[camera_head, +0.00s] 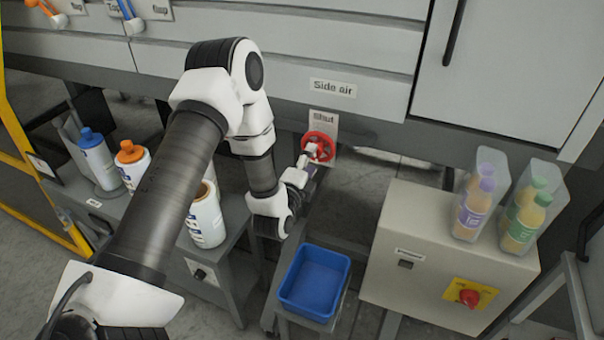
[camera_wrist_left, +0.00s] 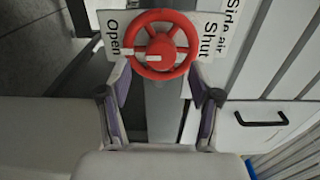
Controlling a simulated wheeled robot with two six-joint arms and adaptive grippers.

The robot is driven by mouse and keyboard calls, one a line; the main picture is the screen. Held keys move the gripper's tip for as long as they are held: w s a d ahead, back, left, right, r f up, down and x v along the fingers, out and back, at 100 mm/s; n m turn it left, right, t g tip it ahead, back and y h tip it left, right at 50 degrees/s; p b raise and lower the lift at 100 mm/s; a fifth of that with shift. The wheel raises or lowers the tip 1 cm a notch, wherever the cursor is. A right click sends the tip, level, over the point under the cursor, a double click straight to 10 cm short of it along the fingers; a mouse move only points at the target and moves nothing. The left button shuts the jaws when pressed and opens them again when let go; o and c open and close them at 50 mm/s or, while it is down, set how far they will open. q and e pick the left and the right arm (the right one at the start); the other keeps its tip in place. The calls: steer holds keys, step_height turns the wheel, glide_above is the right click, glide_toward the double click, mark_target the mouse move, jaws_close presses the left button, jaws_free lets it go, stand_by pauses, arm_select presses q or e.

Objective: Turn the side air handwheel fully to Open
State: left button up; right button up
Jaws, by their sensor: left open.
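The red side air handwheel (camera_head: 318,147) sits below the "Side air" label (camera_head: 333,88) on the machine front. In the left wrist view the handwheel (camera_wrist_left: 160,45) shows a pale pointer bar reaching from its hub toward the "Open" side of the plate (camera_wrist_left: 113,38); "Shut" is printed on the other side. My left gripper (camera_head: 306,165) is at the wheel. In the left wrist view its fingers (camera_wrist_left: 159,82) are spread, one on each side of the wheel's lower rim; I cannot tell whether they touch it. My right gripper is not in view.
A blue tray (camera_head: 314,283) stands below the gripper. A beige control box (camera_head: 440,262) with a red knob (camera_head: 469,297) stands to the right, with bagged bottles (camera_head: 476,203) on top. Several white bottles (camera_head: 131,164) stand on the left bench.

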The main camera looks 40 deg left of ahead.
arm_select(q)
steer(key=v, duration=0.9)
steer(key=s+d+f+g+h, duration=0.1)
steer(key=s+d+f+g, duration=0.2)
steer(key=f, duration=0.3)
steer(key=s+d+f+n+g+h, duration=0.1)
steer(key=s+d+f+g+h, duration=0.1)
steer(key=s+d+f, duration=0.3)
steer(key=s+d+f+g+h, duration=0.1)
steer(key=d+f+g, duration=0.15)
steer(key=f, duration=0.45)
steer(key=s+f+n+g, duration=0.3)
steer(key=s+n+g, duration=0.2)
steer(key=s+n, duration=0.2)
steer(key=s+f+n+g, duration=0.4)
steer(key=s+n, duration=0.3)
steer(key=s, duration=0.3)
steer(key=shift+d+g+h, duration=0.25)
steer(key=shift+g+h, duration=0.05)
steer(key=shift+g, duration=0.25)
steer(key=shift+n, duration=0.4)
steer(key=shift+c, duration=0.3)
